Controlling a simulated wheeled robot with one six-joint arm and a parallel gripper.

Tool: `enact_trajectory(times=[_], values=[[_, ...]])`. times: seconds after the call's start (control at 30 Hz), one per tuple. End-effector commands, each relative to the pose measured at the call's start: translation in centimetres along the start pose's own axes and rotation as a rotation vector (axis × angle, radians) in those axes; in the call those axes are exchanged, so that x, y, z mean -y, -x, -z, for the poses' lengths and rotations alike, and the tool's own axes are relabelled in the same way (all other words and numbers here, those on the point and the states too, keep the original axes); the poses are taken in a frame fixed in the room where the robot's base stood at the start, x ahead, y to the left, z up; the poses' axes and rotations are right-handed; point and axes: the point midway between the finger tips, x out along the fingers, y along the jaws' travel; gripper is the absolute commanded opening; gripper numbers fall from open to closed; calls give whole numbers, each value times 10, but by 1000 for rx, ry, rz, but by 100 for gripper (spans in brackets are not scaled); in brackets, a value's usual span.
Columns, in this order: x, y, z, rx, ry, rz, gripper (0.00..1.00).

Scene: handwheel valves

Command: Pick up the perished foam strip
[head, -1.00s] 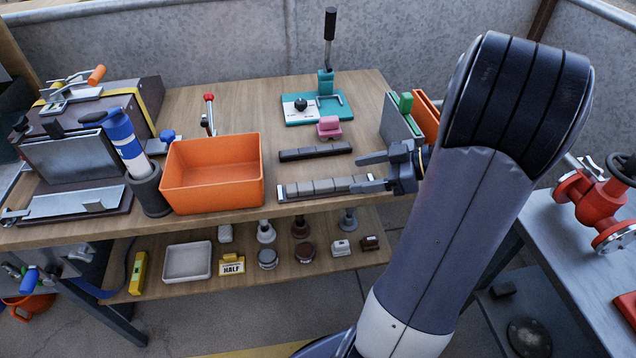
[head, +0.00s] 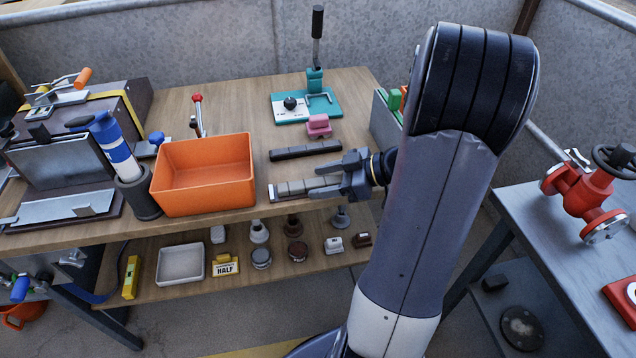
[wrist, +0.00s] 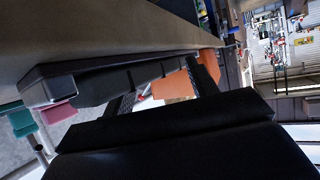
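Two segmented strips lie on the wooden bench top in the head view. The front one is a grey strip (head: 300,188) with a pale end and front edge. The rear one is a darker, nearly black strip (head: 305,150). I cannot tell by looks which is the perished foam. My gripper (head: 320,181) is low over the bench at the right end of the grey strip, its fingers apart, one on the far side and one on the near side. In the wrist view a dark segmented strip (wrist: 130,76) shows beyond the spread fingers. Contact is unclear.
An orange bin (head: 205,175) stands left of the strips. A pink block (head: 318,126) and a teal lever tool (head: 308,104) stand behind them. Upright green and orange pieces are at the right, partly hidden by my arm. A lower shelf holds small parts.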

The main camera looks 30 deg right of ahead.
Motion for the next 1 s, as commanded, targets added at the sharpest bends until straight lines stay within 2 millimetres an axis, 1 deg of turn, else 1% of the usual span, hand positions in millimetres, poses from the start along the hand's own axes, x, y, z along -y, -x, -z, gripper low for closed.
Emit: enact_trajectory(times=[0.03, 0.07, 0.5, 0.63, 0.97, 1.0], values=[[0, 0, 0, 0, 0, 0, 51], [0, 0, 0, 0, 0, 0, 48], [0, 0, 0, 1, -1, 0, 13], [0, 0, 0, 1, -1, 1, 10], [0, 0, 0, 1, -2, 1, 10], [0, 1, 2, 1, -1, 1, 2]])
